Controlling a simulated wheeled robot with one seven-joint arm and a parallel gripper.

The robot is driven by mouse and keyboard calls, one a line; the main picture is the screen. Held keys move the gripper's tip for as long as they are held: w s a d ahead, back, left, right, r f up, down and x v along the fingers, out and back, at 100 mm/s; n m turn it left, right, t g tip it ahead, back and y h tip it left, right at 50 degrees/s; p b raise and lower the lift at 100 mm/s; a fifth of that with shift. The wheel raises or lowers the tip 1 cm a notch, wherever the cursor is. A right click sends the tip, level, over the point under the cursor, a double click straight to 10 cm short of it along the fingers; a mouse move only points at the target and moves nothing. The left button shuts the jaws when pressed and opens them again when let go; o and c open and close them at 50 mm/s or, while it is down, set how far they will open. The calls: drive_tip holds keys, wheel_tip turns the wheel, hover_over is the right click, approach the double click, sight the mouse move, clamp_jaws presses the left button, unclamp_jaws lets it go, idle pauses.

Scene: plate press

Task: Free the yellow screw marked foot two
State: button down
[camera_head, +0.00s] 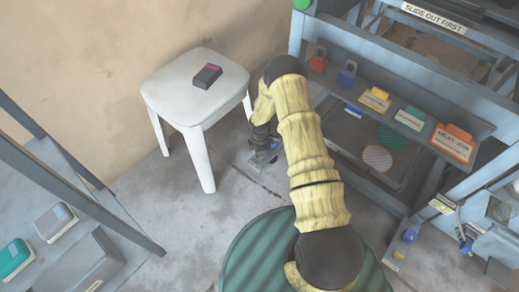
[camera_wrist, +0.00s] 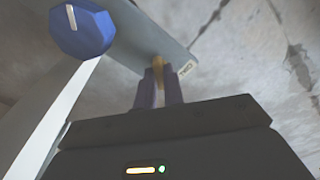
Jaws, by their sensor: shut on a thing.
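The yellow screw (camera_wrist: 158,66) shows in the wrist view at the edge of a grey metal foot plate (camera_wrist: 125,32), beside a small tag (camera_wrist: 186,69) that reads TWO. My gripper (camera_wrist: 160,88) has its two purple fingers shut on the screw, one on each side. The fingers hide the lower part of the screw. In the head view my gripper (camera_head: 262,150) is low, close to the floor, between the white stool and the frame. The screw cannot be made out there.
A blue knob (camera_wrist: 82,28) with a white line sits left of the screw. A white stool (camera_head: 195,88) with a dark block (camera_head: 207,75) stands to the left. The press frame (camera_head: 400,45) with a shelf of coloured locks and tags is at right. A grey rack (camera_head: 75,200) is at lower left.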

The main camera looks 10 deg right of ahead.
drive_tip(key=n+p, duration=0.2)
drive_tip(key=n, duration=0.1)
drive_tip(key=shift+r+n, duration=0.15)
drive_tip(key=shift+n, duration=0.25)
drive_tip(key=shift+n+p, duration=0.65)
drive_tip(key=shift+n, duration=1.35)
drive_tip(key=c, duration=1.5)
unclamp_jaws()
wheel_tip(320, 180, up, 17)
drive_tip(key=p, duration=0.7)
